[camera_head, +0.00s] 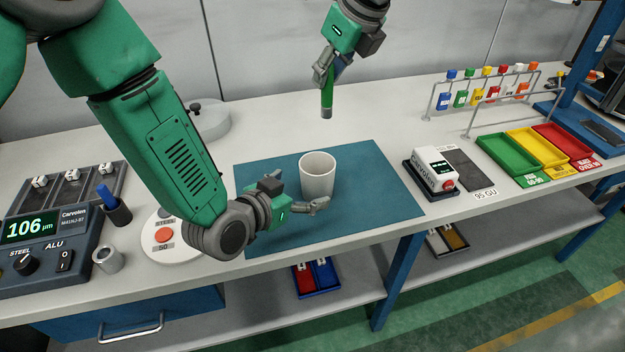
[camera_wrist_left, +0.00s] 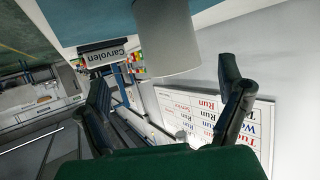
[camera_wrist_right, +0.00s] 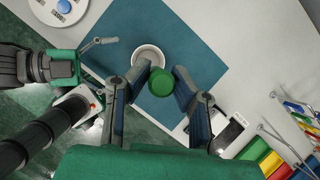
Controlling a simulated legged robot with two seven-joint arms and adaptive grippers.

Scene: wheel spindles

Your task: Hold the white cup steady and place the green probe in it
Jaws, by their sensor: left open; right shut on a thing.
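The white cup (camera_head: 317,180) stands upright and empty-looking on the blue mat (camera_head: 375,175); it also shows in the left wrist view (camera_wrist_left: 166,38) and in the right wrist view (camera_wrist_right: 148,52). My left gripper (camera_head: 298,196) is open close to the cup's near-left side; in the left wrist view the cup is ahead of the spread fingers, apart from them. My right gripper (camera_head: 328,72) is shut on the green probe (camera_head: 327,98). The probe hangs upright, dark tip down, above the bench and higher than the cup. In the right wrist view its green end (camera_wrist_right: 160,82) shows between the fingers, beside the cup's mouth.
A Carvolen gauge (camera_head: 432,170) stands right of the mat, with green, yellow and red trays (camera_head: 508,155) and a tag rack (camera_head: 490,95) beyond. A thickness meter (camera_head: 45,240), pen holder (camera_head: 117,210) and white round base (camera_head: 165,250) stand left.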

